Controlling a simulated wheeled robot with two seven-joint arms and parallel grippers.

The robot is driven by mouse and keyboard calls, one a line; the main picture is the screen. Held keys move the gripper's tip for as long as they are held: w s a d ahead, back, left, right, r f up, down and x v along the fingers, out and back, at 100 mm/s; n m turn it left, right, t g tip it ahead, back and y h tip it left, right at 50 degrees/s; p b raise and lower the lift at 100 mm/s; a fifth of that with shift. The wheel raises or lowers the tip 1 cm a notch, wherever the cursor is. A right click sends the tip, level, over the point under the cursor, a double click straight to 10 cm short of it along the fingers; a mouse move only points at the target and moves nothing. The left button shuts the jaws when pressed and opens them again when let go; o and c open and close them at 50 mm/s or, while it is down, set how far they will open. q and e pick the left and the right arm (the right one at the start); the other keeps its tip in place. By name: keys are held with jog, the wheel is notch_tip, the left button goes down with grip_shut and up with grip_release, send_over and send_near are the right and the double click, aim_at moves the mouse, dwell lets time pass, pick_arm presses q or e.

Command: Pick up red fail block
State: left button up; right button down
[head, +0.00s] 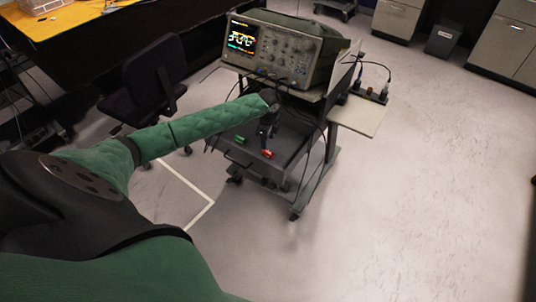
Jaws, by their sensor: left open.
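A small red block (267,154) lies in the dark open drawer (290,160) of a wheeled cart, near the drawer's front edge. My left gripper (265,137) is just above and beside the red block, pointing down into the drawer. It is open, and nothing shows between its fingers; the fingertips are small and dark against the drawer. A green block (239,139) lies in the drawer to the left of the gripper. My right gripper is not in view.
An oscilloscope (280,45) stands on the cart above the drawer, with cables hanging near my left arm. A side shelf (358,117) juts out on the right. A black chair (150,80) stands at the left. The floor at the right is clear.

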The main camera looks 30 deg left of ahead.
aim_at(268, 152)
pick_arm(q)
jog(key=shift+d+f+m, duration=0.1)
jog(key=shift+f+m, duration=0.05)
jog(key=shift+m, duration=0.45)
jog(key=shift+f, duration=0.95)
jog(key=shift+f+p, duration=0.45)
jog(key=shift+f, duration=0.2)
jog(key=shift+w+f+p, duration=0.2)
jog(key=shift+f+p, duration=0.25)
jog(key=shift+f, duration=1.75)
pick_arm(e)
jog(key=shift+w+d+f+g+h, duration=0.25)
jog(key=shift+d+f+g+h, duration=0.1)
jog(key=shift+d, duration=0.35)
